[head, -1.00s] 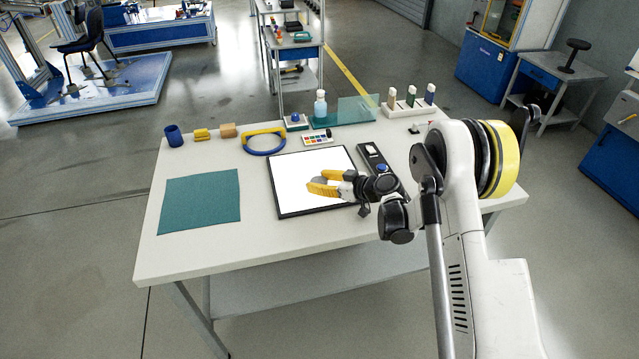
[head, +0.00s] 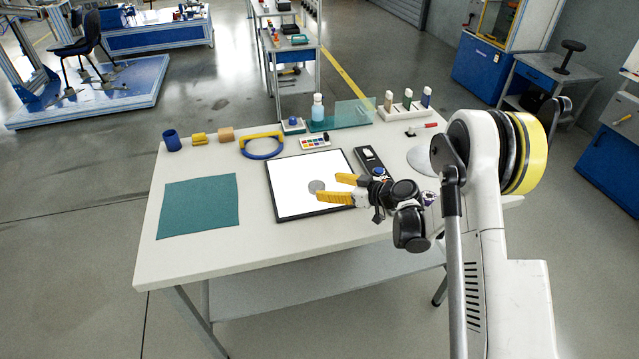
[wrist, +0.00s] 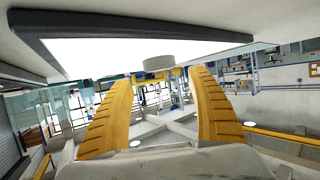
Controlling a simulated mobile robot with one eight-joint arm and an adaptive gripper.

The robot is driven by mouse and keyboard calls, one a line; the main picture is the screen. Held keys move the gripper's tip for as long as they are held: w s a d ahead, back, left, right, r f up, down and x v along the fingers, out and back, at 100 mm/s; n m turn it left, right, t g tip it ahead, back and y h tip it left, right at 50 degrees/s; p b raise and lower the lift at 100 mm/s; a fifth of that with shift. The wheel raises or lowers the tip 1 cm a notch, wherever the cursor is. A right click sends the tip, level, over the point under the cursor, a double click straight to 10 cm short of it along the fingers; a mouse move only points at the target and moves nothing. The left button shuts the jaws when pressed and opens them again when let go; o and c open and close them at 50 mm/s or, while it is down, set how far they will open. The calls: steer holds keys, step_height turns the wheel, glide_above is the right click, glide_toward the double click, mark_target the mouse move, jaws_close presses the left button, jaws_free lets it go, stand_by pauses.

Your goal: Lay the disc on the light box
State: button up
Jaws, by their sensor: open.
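The light box (head: 285,202) is a bright white panel with a black frame on the table; its panel fills the upper part of the wrist view (wrist: 110,50). The small grey disc (head: 316,186) rests on the white panel, near its middle. It also shows in the wrist view (wrist: 174,60), ahead of the fingers. My gripper (head: 328,188) has yellow fingers, open and apart, with nothing between them. It is at the panel's right side, just right of the disc; it also shows in the wrist view (wrist: 163,78).
A dark control box (head: 371,162) lies right of the light box. A teal mat (head: 199,206) lies to the left. The front table strip is clear.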

steer(key=p+v, duration=0.1)
steer(key=v, duration=0.5)
steer(key=shift+s+d+r, duration=0.1)
steer(key=shift+s, duration=0.05)
steer(key=s+d+r+m+g+h, duration=0.1)
steer(key=s+d+r+m+h, duration=0.15)
steer(key=s+r, duration=0.45)
steer(key=s+d+r+m+h, duration=0.1)
steer(key=s+r+m+h, duration=0.2)
steer(key=s+r, duration=0.45)
steer(key=s+d+r+m+h, duration=0.2)
steer(key=s+d, duration=0.2)
steer(key=s, duration=0.5)
steer(key=s+d+r+m+h, duration=0.2)
steer(key=s+d+m+h, duration=0.1)
steer(key=s, duration=0.6)
steer(key=shift+d+r, duration=0.4)
steer(key=shift+d, duration=0.5)
